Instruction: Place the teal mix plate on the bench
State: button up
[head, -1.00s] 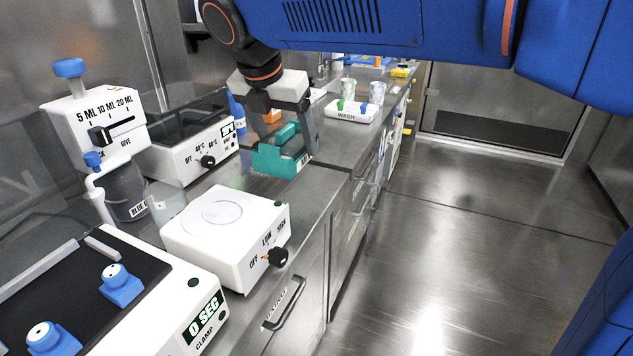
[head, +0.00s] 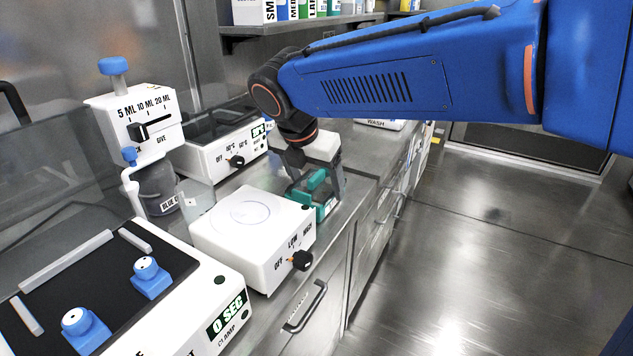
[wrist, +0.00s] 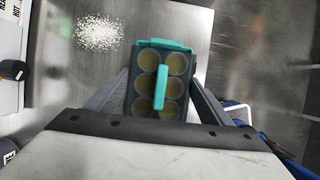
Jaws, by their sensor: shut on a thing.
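The teal mix plate (head: 318,193) is in my gripper (head: 318,186), just right of the white mixer box in the head view. In the wrist view the plate (wrist: 161,50) shows several round wells with pale yellowish contents and a teal handle bar down its middle. My gripper (wrist: 160,92) is shut on it, with a finger on each side. The steel bench (head: 345,208) lies beneath the plate. I cannot tell whether the plate touches the bench or hangs slightly above it.
A white box with a dial (head: 250,236) stands left of the plate. A heater box (head: 212,150) is behind it. A white granular patch (wrist: 98,33) lies on the bench. The bench's front edge is close on the right, with open floor (head: 480,250) beyond.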

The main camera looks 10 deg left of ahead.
jog(key=shift+f, duration=0.1)
jog(key=o, duration=1.1)
jog(key=v, duration=1.2)
jog(key=shift+w, duration=0.1)
